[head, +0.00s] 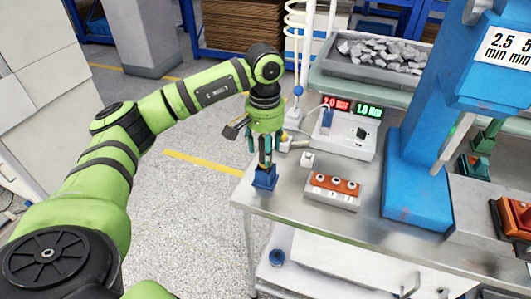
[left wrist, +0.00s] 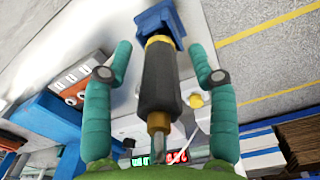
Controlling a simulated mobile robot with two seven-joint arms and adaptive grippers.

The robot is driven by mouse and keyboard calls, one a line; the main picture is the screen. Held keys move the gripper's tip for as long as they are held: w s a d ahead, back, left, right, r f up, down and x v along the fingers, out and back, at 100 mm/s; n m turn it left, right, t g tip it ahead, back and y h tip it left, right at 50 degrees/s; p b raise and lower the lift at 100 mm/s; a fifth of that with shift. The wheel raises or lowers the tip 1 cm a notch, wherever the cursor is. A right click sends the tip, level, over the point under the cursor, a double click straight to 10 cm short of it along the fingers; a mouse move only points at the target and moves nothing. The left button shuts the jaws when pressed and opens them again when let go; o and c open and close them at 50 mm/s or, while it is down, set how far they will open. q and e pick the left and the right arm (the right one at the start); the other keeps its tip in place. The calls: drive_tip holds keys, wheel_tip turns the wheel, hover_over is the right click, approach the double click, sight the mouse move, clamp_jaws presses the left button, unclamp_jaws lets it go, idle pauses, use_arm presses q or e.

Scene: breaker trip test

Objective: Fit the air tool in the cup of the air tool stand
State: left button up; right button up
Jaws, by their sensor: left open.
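My left gripper (head: 265,153) points down over the blue air tool stand (head: 264,178) at the table's left corner. In the left wrist view, the air tool (left wrist: 160,80) has a dark body, a yellow ring and a brass-coloured end. It lies between the two teal fingers of my left gripper (left wrist: 160,76), with a gap on each side. The fingers are open. The tool's yellow-ringed end meets the blue stand (left wrist: 158,20); how deep it sits in the cup is hidden. My right gripper is not seen.
An orange-topped block with round knobs (head: 333,189) stands right of the stand. Behind it is a device with red and green displays (head: 346,130). A blue press column (head: 415,170) stands farther right. A grey tray of metal pieces (head: 375,72) is at the back. Floor is clear at left.

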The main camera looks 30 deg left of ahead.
use_arm(q)
wheel_tip(320, 180, up, 10)
drive_tip(key=shift+f, duration=0.1)
drive_tip(key=o, duration=0.8)
drive_tip(key=shift+o, duration=0.2)
wheel_tip(320, 180, up, 9)
drive_tip(key=p, duration=0.8)
drive_tip(key=shift+p, duration=0.3)
